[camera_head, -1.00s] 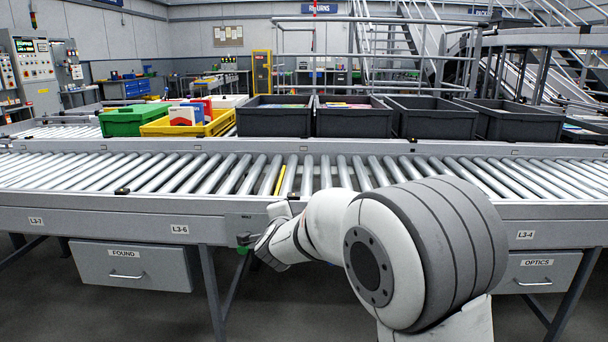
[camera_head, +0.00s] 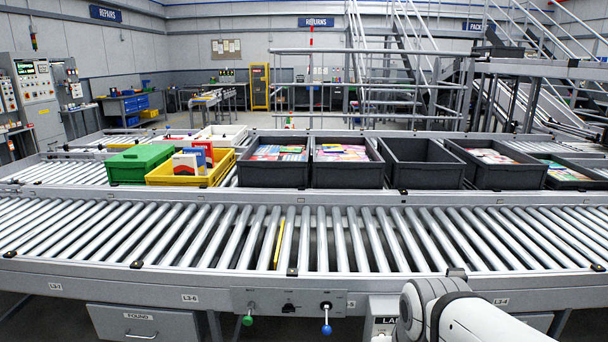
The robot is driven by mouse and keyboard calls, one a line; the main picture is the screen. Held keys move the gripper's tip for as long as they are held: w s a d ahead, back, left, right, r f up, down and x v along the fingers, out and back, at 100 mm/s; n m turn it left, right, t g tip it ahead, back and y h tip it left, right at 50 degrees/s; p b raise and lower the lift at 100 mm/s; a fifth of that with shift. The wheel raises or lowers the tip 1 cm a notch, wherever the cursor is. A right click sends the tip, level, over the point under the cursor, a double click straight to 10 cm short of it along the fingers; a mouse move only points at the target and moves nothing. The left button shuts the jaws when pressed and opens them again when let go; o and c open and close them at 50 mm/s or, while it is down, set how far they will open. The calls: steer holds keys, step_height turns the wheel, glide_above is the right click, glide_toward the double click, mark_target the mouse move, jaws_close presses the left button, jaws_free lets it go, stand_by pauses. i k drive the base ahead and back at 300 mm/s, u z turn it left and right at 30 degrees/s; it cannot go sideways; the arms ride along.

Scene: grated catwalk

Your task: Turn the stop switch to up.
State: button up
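A grey control panel (camera_head: 268,303) is set in the conveyor's front rail at bottom centre. It carries a lever with a green ball (camera_head: 247,320) at the left, a small black switch (camera_head: 288,308) in the middle and a lever with a blue ball (camera_head: 326,329) at the right. Both ball levers hang downward. Their labels are too small to read, so I cannot tell which one is the stop switch. My white arm (camera_head: 480,320) is at the lower right, apart from the panel. My gripper does not show clearly.
The roller conveyor (camera_head: 180,235) spans the view. Behind it stand a green bin (camera_head: 138,165), a yellow bin (camera_head: 222,168) with boxes and several dark grey crates (camera_head: 420,164). A drawer (camera_head: 140,322) hangs below left. A partly hidden box (camera_head: 383,326) stands beside my arm.

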mark_target(289, 308)
steer(key=z, duration=1.25)
steer(key=k, duration=1.4)
steer(key=u, duration=1.15)
steer(key=i, duration=1)
